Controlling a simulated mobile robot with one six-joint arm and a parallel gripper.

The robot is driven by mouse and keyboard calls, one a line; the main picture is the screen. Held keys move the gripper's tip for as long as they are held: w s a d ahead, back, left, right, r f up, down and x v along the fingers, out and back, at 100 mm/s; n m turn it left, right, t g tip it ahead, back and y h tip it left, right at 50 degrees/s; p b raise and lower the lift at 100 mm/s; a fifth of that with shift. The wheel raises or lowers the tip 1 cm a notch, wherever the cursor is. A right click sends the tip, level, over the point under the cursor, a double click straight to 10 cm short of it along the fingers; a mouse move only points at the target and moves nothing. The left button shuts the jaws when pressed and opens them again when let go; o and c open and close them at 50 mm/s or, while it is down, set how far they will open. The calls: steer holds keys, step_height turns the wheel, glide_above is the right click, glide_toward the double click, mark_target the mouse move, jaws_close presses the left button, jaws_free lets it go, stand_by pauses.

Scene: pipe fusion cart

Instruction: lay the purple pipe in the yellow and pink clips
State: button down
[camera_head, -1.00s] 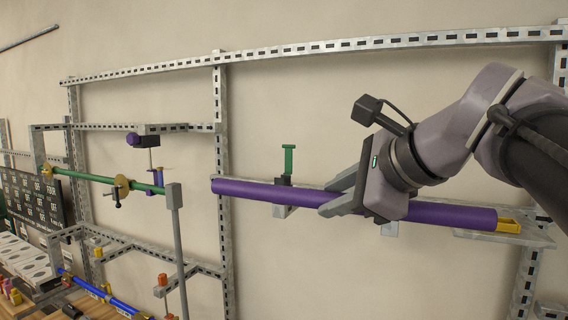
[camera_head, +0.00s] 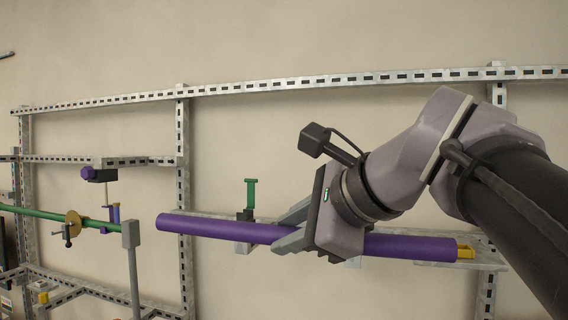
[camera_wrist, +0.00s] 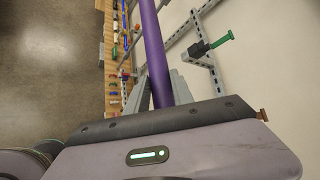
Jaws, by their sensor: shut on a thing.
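The purple pipe (camera_head: 215,229) runs almost level across the middle of the head view, its left end free. My gripper (camera_head: 290,228) is shut on the pipe near its middle. In the wrist view the purple pipe (camera_wrist: 154,50) extends away from my gripper (camera_wrist: 163,92) between its fingers. A yellow piece (camera_head: 466,252) shows at the pipe's right end, on a grey shelf; I cannot tell whether the pipe touches it. No pink clip can be made out.
A green-topped clamp (camera_head: 250,195) stands on the rail just behind the pipe. A slotted metal frame (camera_head: 300,83) spans the wall. The wrist view shows a wooden bench (camera_wrist: 110,45) with several coloured parts.

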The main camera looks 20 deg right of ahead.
steer(key=w+d+p, duration=0.5)
steer(key=w+d, duration=0.6)
steer(key=w, duration=0.1)
steer(key=w+a+f+n+g+y+b, duration=0.1)
steer(key=a+f+n+y+b, duration=0.15)
steer(key=f+b, duration=1.4)
steer(key=w+a+f+n+g+y+b, duration=0.1)
steer(key=w+a+f+n+y+b, duration=0.3)
steer(key=f, duration=2.4)
steer(key=s+a+f+g+b, duration=0.1)
steer(key=s+a+f+b, duration=0.2)
steer(key=f+b, duration=0.5)
steer(key=s+a+f+n+g+b, duration=0.1)
steer(key=s+a+f+b, duration=0.3)
steer(key=f, duration=1.7)
steer(key=s+a+f+n+b, duration=0.1)
steer(key=s+a+f+b, duration=0.2)
steer(key=f+b, duration=0.8)
step_height(320, 180, down, 4)
steer(key=shift+s+a+f+g+y+b, duration=0.1)
steer(key=shift+s+a+g+y+b, duration=0.1)
steer(key=shift+a+g+y+b, duration=0.25)
